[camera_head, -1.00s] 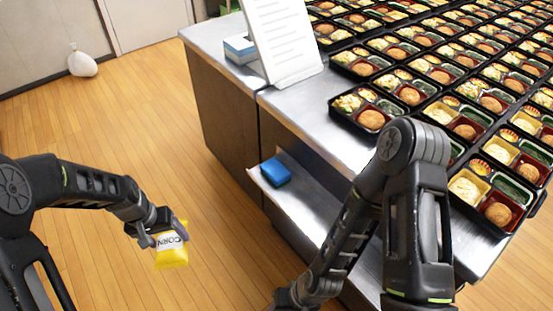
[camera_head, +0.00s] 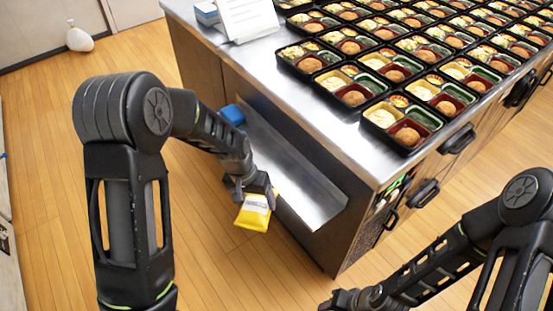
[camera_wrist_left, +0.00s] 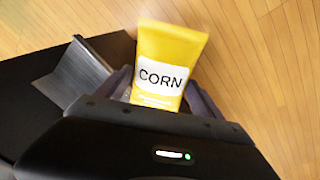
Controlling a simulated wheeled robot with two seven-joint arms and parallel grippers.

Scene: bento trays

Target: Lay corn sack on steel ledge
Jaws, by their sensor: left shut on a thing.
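The yellow corn sack (camera_head: 253,215) hangs in my left gripper (camera_head: 250,190) in the head view, just left of the steel ledge (camera_head: 300,185). The ledge is a low shiny shelf on the side of the counter. In the left wrist view the sack (camera_wrist_left: 168,60) stands out beyond the fingers with its CORN label facing the camera. My left gripper (camera_wrist_left: 170,98) is shut on its lower part there. Part of the ledge (camera_wrist_left: 75,72) shows at the left of that view. My right gripper (camera_head: 340,301) is at the bottom edge of the head view; its fingers are not clear.
A blue block (camera_head: 233,114) sits at the far end of the ledge. The near part of the ledge is bare. The counter (camera_head: 330,130) above holds many bento trays and a white sheet (camera_head: 248,18).

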